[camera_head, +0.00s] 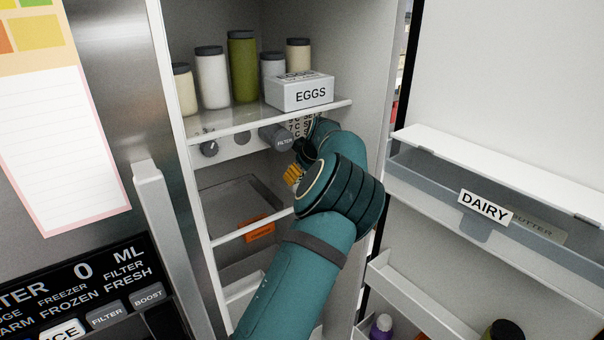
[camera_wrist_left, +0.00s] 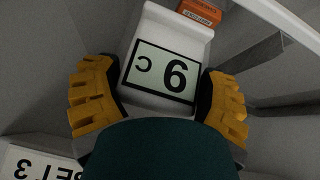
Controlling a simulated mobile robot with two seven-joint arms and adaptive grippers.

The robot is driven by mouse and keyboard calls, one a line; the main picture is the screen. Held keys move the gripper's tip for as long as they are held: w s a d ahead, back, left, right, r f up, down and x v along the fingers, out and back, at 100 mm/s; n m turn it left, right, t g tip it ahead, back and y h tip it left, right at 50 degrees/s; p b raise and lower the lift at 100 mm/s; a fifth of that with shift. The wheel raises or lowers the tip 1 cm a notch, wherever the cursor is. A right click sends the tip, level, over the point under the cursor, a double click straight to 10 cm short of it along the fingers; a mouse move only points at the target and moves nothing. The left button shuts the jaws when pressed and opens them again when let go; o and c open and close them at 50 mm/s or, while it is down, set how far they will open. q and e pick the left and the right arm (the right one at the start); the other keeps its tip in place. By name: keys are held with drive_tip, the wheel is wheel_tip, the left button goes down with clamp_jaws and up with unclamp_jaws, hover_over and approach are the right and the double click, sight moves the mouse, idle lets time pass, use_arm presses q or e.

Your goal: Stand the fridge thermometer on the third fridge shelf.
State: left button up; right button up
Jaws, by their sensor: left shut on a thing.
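The fridge thermometer (camera_wrist_left: 164,66) is a white block with a framed display showing a large digit and a C, upside down in the left wrist view. My left gripper (camera_wrist_left: 158,98) is shut on it, with yellow fingers on either side. In the head view my teal arm reaches into the open fridge, and a little of the left gripper (camera_head: 294,175) shows below the upper glass shelf (camera_head: 228,122). The thermometer is hidden behind the arm there. A lower shelf's front edge (camera_head: 232,234) runs behind the arm. My right gripper is not in view.
Several jars (camera_head: 242,66) and an EGGS box (camera_head: 302,91) stand on the upper shelf. An orange item (camera_head: 260,229) lies low in the fridge; an orange box (camera_wrist_left: 198,12) shows past the thermometer. The open door with its DAIRY bin (camera_head: 440,175) is at right.

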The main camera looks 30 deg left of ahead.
use_arm(q)
drive_tip(key=shift+s+d+f, duration=0.1)
drive_tip(key=shift+d+f, duration=0.1)
drive_tip(key=shift+f, duration=0.25)
drive_tip(key=shift+f, duration=0.1)
drive_tip(key=o, duration=1.2)
drive_tip(key=shift+c, duration=0.2)
drive_tip(key=v, duration=1.2)
drive_tip(key=shift+b, duration=0.3)
